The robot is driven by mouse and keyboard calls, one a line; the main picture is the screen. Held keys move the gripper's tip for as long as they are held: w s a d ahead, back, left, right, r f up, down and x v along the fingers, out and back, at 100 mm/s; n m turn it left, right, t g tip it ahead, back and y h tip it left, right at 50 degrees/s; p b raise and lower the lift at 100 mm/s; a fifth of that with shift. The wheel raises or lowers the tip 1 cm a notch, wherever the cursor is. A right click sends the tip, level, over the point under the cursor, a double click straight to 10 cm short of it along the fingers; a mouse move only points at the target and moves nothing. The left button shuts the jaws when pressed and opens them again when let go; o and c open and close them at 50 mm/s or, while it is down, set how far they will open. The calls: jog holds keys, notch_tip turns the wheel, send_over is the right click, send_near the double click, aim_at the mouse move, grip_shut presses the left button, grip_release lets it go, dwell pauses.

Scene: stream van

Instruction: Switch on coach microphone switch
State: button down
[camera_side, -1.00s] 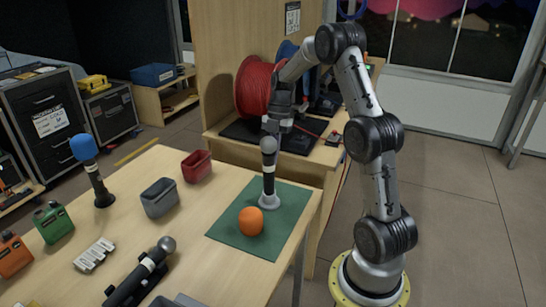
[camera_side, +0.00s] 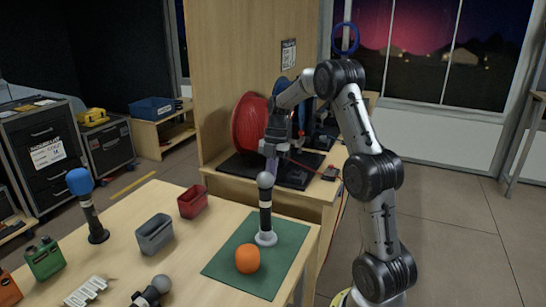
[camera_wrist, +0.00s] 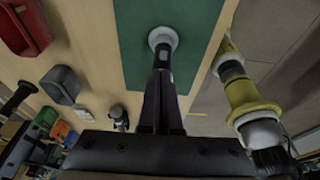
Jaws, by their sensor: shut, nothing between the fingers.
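A grey-headed microphone (camera_side: 265,205) stands upright on a round pale base on a green mat (camera_side: 222,262). In the wrist view the microphone (camera_wrist: 163,50) is seen from above, just beyond my fingertips. My gripper (camera_side: 272,168) points down close to the microphone's head; I cannot tell whether it touches. In the wrist view my gripper (camera_wrist: 162,78) has its two dark fingers together, with nothing between them. A blue-headed microphone (camera_side: 87,205) stands at the table's left. Another grey-headed microphone (camera_side: 153,288) lies at the front edge. I cannot make out a switch or a coach label.
A grey bin (camera_side: 154,234) and a red bin (camera_side: 192,202) stand to the left. A red cable reel (camera_side: 250,125) is on the bench behind. Bare table lies between bins and mat.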

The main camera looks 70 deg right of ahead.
jog(key=v, duration=0.9)
jog(key=shift+w+f, duration=0.1)
jog(key=shift+w, duration=0.05)
jog(key=s+a+r+n+t+h, duration=0.1)
jog(key=s+a+r, duration=0.1)
jog(key=a+r, duration=0.35)
jog(key=s+a+r, duration=0.1)
jog(key=a+r, duration=0.1)
jog(key=a, duration=0.6)
jog(key=s+a+r+n+t+h, duration=0.1)
jog(key=s+a+r, duration=0.1)
jog(key=a+r, duration=0.35)
jog(key=s+a+f+m+t, duration=0.1)
jog(key=s+a+f+m, duration=0.3)
jog(key=m, duration=0.6)
jog(key=s+a+f+m+t+h, duration=0.1)
jog(key=s+a+f+m+t, duration=0.1)
jog(key=s+a+f+m, duration=0.2)
jog(key=s+f+m, duration=0.3)
jog(key=s+m, duration=0.2)
jog(key=m, duration=0.1)
jog(key=shift+a+f, duration=0.35)
